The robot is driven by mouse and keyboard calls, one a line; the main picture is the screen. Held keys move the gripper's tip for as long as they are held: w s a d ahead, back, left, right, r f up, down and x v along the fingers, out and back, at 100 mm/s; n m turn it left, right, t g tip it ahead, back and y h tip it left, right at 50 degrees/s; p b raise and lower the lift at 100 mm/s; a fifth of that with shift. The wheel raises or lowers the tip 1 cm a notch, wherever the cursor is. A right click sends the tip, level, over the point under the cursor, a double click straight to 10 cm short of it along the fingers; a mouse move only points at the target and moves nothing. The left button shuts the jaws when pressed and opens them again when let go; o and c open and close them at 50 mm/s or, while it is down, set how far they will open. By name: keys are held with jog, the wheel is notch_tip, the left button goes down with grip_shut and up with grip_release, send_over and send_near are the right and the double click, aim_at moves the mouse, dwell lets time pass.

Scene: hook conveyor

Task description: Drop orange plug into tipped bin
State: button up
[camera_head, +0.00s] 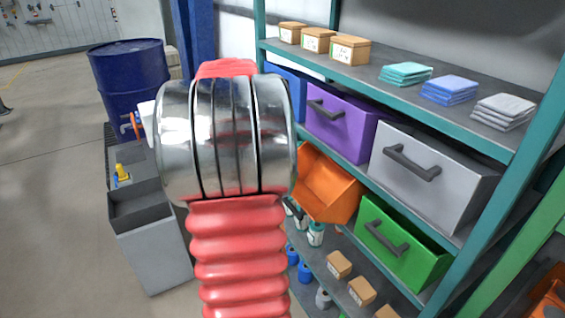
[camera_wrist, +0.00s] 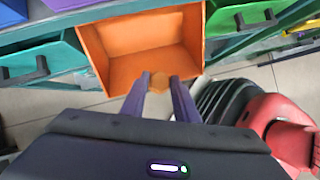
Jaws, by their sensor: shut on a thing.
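The orange bin (camera_head: 328,190) sits tipped forward on the middle shelf in the head view, its opening slanting outward. In the wrist view the same bin (camera_wrist: 102,58) shows its open inside straight beyond my fingers. My gripper (camera_wrist: 160,84) is shut on the small orange plug (camera_wrist: 160,80), held between the fingertips. The plug overlaps the bin's lower part in the picture; I cannot tell whether it is over the opening or still short of it. In the head view my arm hides the gripper and plug.
A green bin (camera_head: 402,245) and grey bin (camera_head: 440,175) stand right of the orange bin, a purple bin (camera_head: 342,120) above it. Teal shelf posts and edges (camera_head: 410,102) frame them. A blue drum (camera_head: 128,80) and grey cabinet (camera_head: 150,240) stand at left.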

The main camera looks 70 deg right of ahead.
jog(key=shift+s+d+f, duration=0.2)
jog(key=shift+s+d, duration=0.2)
jog(key=shift+d, duration=0.05)
jog(key=shift+s+d+f, duration=0.15)
jog(key=shift+s+d, duration=0.25)
jog(key=shift+d, duration=0.05)
jog(key=o, duration=1.1)
jog(key=v, duration=1.3)
jog(key=shift+w+r, duration=0.2)
jog(key=shift+r, duration=0.15)
